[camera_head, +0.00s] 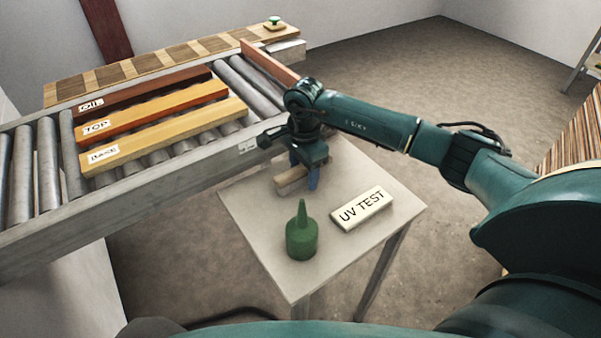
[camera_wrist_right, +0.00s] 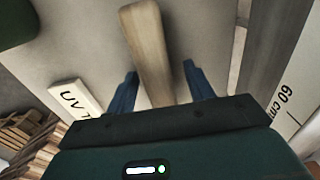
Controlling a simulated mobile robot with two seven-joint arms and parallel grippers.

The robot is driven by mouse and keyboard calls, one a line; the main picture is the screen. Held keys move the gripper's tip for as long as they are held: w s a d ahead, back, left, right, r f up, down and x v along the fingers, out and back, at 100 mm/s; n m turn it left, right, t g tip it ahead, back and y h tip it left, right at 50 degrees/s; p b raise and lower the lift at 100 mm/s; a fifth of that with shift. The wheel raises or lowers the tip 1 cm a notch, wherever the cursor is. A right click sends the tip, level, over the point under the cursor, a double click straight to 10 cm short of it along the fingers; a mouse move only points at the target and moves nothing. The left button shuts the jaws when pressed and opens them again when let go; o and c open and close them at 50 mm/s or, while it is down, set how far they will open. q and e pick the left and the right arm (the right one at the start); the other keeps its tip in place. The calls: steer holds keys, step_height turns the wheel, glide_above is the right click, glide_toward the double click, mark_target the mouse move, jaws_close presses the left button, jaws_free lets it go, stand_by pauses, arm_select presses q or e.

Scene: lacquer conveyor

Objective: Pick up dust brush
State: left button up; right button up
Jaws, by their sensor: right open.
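The dust brush (camera_head: 290,181) shows as a pale wooden piece at the far end of the small grey table (camera_head: 248,222). My right gripper (camera_head: 304,174) is over it, pointing down. In the right wrist view, the brush's wooden handle (camera_wrist_right: 148,50) runs between the two blue fingers of my right gripper (camera_wrist_right: 160,84), with a gap on both sides. The gripper is open and not closed on it. No bristles can be made out. My left gripper is not in view.
A green pointed bottle (camera_head: 302,235) and a "UV TEST" block (camera_head: 362,208) stand on the same table. The roller conveyor (camera_head: 200,165), carrying labelled boards (camera_head: 160,125), runs beside it at the left. The table's near corner is clear.

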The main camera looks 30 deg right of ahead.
steer(key=shift+c, duration=0.5)
steer(key=c, duration=1)
step_height(320, 180, up, 10)
steer(key=shift+r+b, duration=0.1)
steer(key=shift+b, duration=0.2)
